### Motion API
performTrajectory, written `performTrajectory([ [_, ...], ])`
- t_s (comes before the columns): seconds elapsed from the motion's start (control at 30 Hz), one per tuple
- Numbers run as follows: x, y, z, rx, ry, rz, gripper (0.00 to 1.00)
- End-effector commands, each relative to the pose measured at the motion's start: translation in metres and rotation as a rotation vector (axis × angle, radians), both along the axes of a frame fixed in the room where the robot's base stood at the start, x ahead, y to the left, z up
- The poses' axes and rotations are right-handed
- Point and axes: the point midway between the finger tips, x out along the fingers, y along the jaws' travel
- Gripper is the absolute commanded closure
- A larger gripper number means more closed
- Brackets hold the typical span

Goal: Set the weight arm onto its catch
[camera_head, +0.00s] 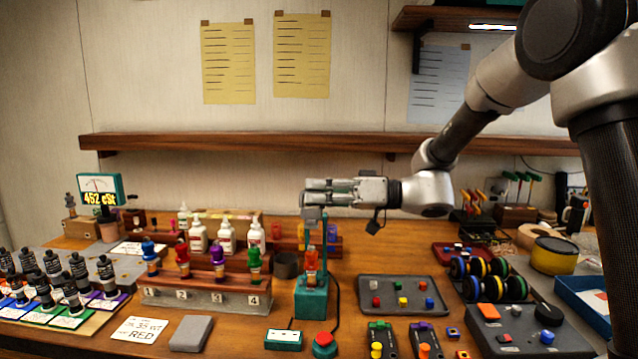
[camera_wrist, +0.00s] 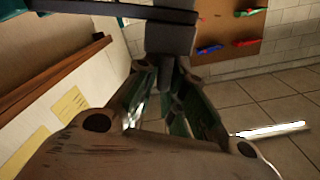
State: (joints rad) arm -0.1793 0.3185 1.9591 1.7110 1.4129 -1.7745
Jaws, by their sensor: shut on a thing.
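A teal test stand (camera_head: 311,302) stands on the bench in the middle of the head view, with an orange damper-like part (camera_head: 311,262) upright in it. My gripper (camera_head: 308,193) lies level above the stand and points left. It is shut on a grey piece at the stand's top, which looks like the weight arm (camera_head: 312,214). In the wrist view a grey block with a dark bar (camera_wrist: 170,38) sits just beyond my fingertips (camera_wrist: 165,88), and a narrow grey part runs between them. The catch cannot be made out. My fingers hide part of the weight arm.
A rack of coloured-top bottles (camera_head: 200,290) stands left of the stand. A dark tray of small coloured blocks (camera_head: 402,297) lies to the right. A control box (camera_head: 283,339) and a red button (camera_head: 324,342) are in front. A wooden shelf (camera_head: 250,143) runs along the wall behind.

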Motion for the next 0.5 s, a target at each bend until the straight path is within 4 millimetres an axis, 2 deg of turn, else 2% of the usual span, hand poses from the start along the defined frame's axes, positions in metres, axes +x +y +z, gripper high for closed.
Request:
performTrajectory([
  [0.2,-0.014,0.001,-0.011,0.001,-0.041,0.009,1.0],
  [0.5,-0.02,0.001,-0.019,0.0,-0.036,0.012,1.0],
])
